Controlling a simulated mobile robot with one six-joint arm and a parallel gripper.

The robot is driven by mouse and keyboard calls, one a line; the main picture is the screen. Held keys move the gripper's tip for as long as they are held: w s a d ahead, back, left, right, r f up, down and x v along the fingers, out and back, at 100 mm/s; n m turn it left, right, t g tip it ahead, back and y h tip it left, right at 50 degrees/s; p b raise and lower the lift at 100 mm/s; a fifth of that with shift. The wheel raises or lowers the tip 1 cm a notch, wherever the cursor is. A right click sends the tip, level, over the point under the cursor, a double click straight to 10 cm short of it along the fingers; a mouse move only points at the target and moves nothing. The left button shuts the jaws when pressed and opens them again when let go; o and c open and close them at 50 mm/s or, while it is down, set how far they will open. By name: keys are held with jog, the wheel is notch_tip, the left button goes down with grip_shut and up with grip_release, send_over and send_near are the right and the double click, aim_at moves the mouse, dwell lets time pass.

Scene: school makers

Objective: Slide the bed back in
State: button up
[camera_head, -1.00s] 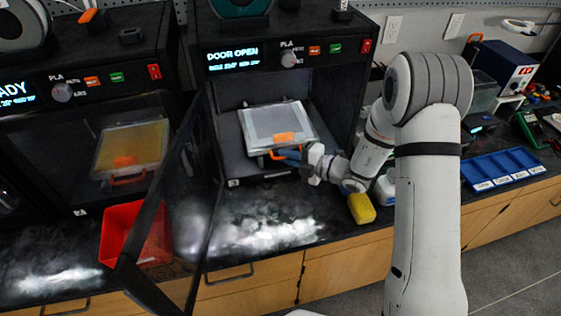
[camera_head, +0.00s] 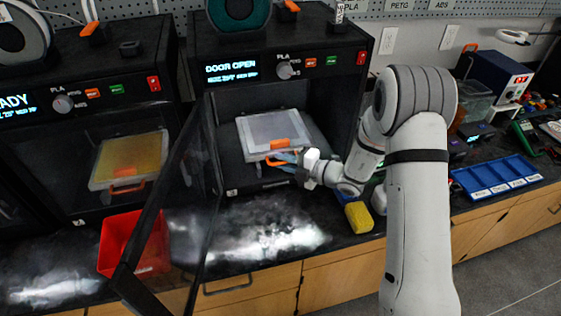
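The print bed (camera_head: 272,131) is a light grey plate with an orange tab (camera_head: 287,144) and an orange handle at its front edge. It sits in the right-hand printer (camera_head: 300,95), whose display reads DOOR OPEN. The printer's dark glass door (camera_head: 180,215) stands swung open to the left. My gripper (camera_head: 285,158) is at the bed's front right, at the orange handle. Its fingers are small and partly hidden by the wrist, so I cannot tell whether they close on the handle.
A second printer (camera_head: 80,120) stands left with its door shut and a yellow bed inside. A red bin (camera_head: 118,240) is on the counter behind the open door. A yellow sponge (camera_head: 358,216) lies below my forearm. A blue labelled tray (camera_head: 495,176) is at right.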

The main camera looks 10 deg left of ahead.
jog(key=v, duration=0.7)
jog(key=shift+d+b, duration=0.3)
jog(key=shift+s+r, duration=0.1)
jog(key=s+d+r+n+g+h, duration=0.2)
jog(key=s+r+n+g+h, duration=0.15)
jog(key=s+n, duration=0.5)
jog(key=s+d+r+n+g+h, duration=0.25)
jog(key=s+r+n, duration=0.3)
jog(key=n, duration=0.65)
jog(key=s+d+r+n+t+h, duration=0.2)
jog(key=s+d+n+h, duration=0.2)
jog(key=d+n, duration=0.4)
jog(key=s+d+r+n+t+h, duration=0.1)
jog(key=s+d+r+n+h, duration=0.1)
jog(key=s+d+n+h, duration=0.3)
jog(key=s+d+n, duration=0.1)
jog(key=d+n, duration=0.2)
jog(key=n, duration=0.4)
jog(key=shift+d+r+n+t, duration=0.25)
jog(key=shift+n+t, duration=0.1)
jog(key=shift+t, duration=0.05)
